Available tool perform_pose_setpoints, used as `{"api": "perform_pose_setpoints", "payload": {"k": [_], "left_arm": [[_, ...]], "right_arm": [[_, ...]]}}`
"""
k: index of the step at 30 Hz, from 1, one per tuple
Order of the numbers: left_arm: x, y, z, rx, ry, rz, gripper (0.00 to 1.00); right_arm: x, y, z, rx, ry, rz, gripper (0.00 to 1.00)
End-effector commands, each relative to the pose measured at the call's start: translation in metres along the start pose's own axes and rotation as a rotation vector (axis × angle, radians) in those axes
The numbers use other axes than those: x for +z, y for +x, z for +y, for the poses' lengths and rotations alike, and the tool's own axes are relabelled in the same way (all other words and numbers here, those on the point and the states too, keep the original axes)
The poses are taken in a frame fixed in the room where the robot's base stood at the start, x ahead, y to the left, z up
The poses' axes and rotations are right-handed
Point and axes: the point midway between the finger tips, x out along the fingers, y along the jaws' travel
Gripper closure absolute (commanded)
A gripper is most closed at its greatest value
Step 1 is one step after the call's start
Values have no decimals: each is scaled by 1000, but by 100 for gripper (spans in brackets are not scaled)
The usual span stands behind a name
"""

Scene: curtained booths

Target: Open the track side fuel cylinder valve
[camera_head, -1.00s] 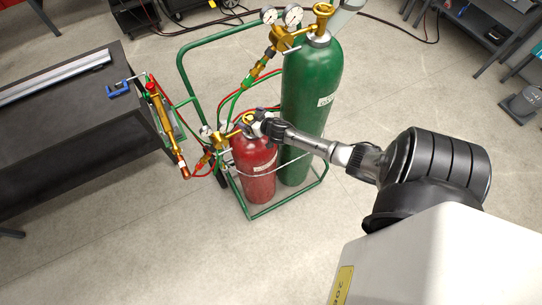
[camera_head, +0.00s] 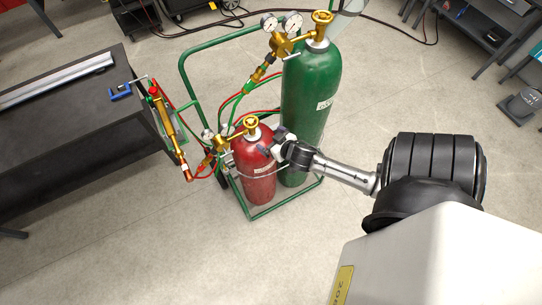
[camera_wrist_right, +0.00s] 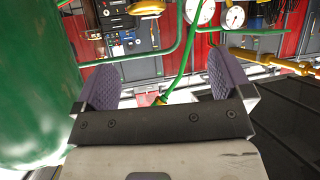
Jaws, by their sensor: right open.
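The red fuel cylinder (camera_head: 254,168) stands in a green cart next to a taller green cylinder (camera_head: 311,95). Its brass valve with a yellow handwheel (camera_head: 250,122) is on top and in plain view. My right gripper (camera_head: 277,142) is just to the right of the red cylinder's top, apart from the handwheel. In the right wrist view its two purple-padded fingers (camera_wrist_right: 163,82) are wide apart with nothing held. The green cylinder (camera_wrist_right: 35,80) fills the left of that view. My left gripper is not in view.
A regulator with two gauges (camera_head: 281,22) sits by the green cylinder's valve. Hoses run to a brass torch (camera_head: 168,125) at the edge of a dark table (camera_head: 70,135). The cart's frame (camera_head: 181,66) rises behind the cylinders. The floor in front is clear.

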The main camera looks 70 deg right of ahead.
Motion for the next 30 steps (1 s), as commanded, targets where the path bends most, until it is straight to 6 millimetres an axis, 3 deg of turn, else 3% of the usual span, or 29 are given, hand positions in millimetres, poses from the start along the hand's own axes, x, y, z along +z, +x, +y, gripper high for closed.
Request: {"api": "perform_pose_setpoints", "payload": {"k": [3, 18, 30], "left_arm": [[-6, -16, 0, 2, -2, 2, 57], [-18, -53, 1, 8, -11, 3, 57], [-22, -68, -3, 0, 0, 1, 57]], "right_arm": [[-9, -20, -16, 4, -22, -57, 3], [-25, -93, -71, -36, -133, -296, 3], [-33, -132, -96, -91, -200, -413, 3]]}}
